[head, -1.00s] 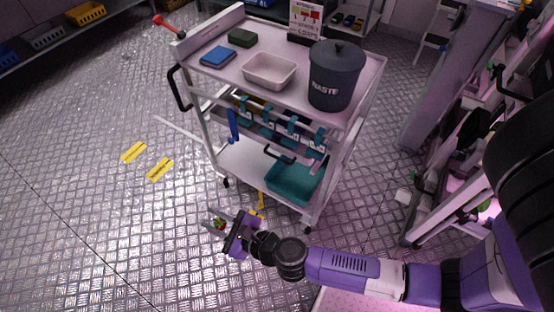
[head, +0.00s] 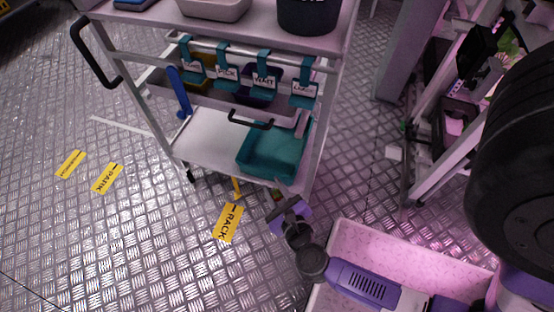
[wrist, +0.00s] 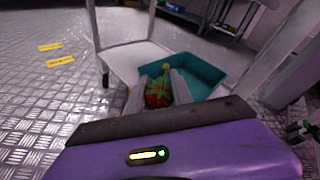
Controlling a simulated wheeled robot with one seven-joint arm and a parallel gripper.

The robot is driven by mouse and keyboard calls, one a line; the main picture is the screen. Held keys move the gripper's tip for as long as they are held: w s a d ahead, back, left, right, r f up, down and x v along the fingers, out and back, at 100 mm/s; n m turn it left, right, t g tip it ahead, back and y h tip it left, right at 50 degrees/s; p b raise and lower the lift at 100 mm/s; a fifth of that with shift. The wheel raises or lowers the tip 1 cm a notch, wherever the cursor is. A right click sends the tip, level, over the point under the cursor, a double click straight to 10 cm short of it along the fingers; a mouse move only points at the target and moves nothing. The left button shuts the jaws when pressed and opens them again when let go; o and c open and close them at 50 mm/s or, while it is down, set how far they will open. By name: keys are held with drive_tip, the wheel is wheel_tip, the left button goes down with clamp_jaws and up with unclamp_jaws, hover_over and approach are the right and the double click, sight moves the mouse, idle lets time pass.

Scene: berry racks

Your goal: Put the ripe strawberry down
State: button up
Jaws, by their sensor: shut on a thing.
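In the wrist view the ripe strawberry (wrist: 157,95) is red with a green leafy top and sits between the fingers of my gripper (wrist: 160,90). The gripper is shut on it. In the head view my gripper (head: 281,194) is seen from above, just in front of the cart's lower shelf; the strawberry is mostly hidden there. Beyond the gripper a teal bin (head: 275,150) sits on the lower shelf, and it also shows behind the strawberry in the wrist view (wrist: 209,75).
The white cart (head: 205,133) has a rail with several labelled teal clips (head: 266,84). A grey waste bin (head: 308,14) and a pale tray (head: 214,9) stand on its top. A pale-walled tray (head: 340,235) is at lower right.

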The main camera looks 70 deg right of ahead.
drive_tip(key=s+d+f+m+g+h+b, duration=0.25)
drive_tip(key=s+f+b, duration=0.25)
drive_tip(key=f+b, duration=0.25)
drive_tip(key=shift+g, duration=0.25)
drive_tip(key=r+x, duration=0.1)
drive_tip(key=x, duration=0.9)
drive_tip(key=r+b+x, duration=0.1)
drive_tip(key=x, duration=0.9)
drive_tip(key=w+r+x, duration=0.1)
drive_tip(key=r+x, duration=0.1)
drive_tip(key=x, duration=0.9)
drive_tip(key=shift+d+r+b, duration=0.1)
drive_tip(key=shift+d+b, duration=0.2)
drive_tip(key=shift+b, duration=0.1)
drive_tip(key=shift+f+b, duration=0.4)
drive_tip(key=shift+f, duration=0.05)
drive_tip(key=shift+f, duration=0.2)
drive_tip(key=o, duration=0.8)
drive_tip(key=shift+c, duration=0.2)
